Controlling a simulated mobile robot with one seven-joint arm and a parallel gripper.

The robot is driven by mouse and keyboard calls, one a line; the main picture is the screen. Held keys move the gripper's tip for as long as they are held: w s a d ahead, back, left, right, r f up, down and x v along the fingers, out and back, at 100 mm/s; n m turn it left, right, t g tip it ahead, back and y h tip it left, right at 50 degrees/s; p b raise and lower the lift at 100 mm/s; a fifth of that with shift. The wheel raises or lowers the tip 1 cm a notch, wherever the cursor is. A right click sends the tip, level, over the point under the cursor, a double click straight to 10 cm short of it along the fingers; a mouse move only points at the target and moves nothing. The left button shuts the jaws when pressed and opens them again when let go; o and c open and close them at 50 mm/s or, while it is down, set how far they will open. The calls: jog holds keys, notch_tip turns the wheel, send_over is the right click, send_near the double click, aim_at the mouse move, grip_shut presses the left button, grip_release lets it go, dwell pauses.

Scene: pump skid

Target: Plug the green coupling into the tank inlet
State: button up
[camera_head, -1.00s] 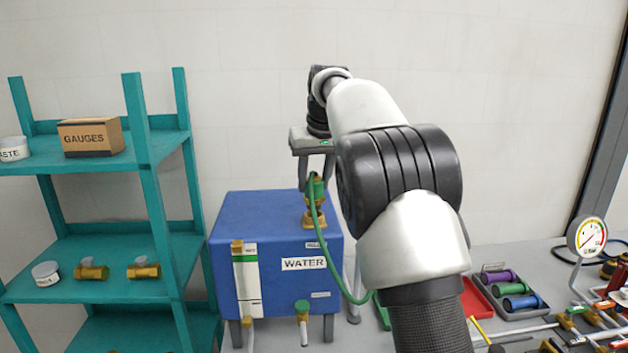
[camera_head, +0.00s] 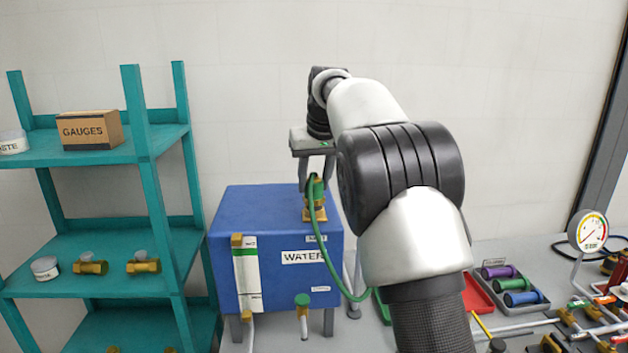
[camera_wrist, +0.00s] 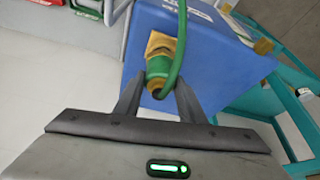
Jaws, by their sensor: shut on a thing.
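The blue tank (camera_head: 225,262) marked WATER stands on legs in the middle of the head view. Its brass inlet (camera_head: 315,214) rises from the right part of the tank top. My gripper (camera_head: 314,185) points down over the inlet and is shut on the green coupling (camera_head: 319,188), which has a green hose trailing from it. The coupling is upright, in line with the inlet, and appears to meet its top. In the wrist view, the coupling (camera_wrist: 157,66) sits between the fingers against the brass fitting (camera_wrist: 159,43); whether it is fully seated cannot be told.
The green hose (camera_head: 325,252) loops down the tank front to the right. A teal shelf (camera_head: 143,190) with brass fittings and a GAUGES box stands left. Right, a bench holds a grey tray (camera_head: 530,308) of coloured couplings, a dial gauge (camera_head: 588,232) and loose tools.

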jog(key=shift+f+b, duration=0.4)
jog(key=shift+f, duration=0.35)
jog(key=o, duration=1.2)
jog(key=shift+o, duration=0.2)
jog(key=p+v, duration=0.2)
jog(key=v, duration=1.5)
jog(key=shift+r, duration=0.2)
jog(key=shift+s+d, duration=0.1)
jog(key=shift+s, duration=0.05)
jog(key=s+d+m, duration=0.1)
jog(key=s+d, duration=0.2)
jog(key=s, duration=0.6)
jog(key=s+d+f, duration=0.1)
jog(key=s+f, duration=0.8)
jog(key=s, duration=0.4)
jog(key=s+d+f+m+t, duration=0.1)
jog(key=s+f, duration=0.8)
jog(key=s, duration=0.4)
jog(key=shift+s+f+h, duration=0.35)
jog(key=shift+s+h, duration=0.05)
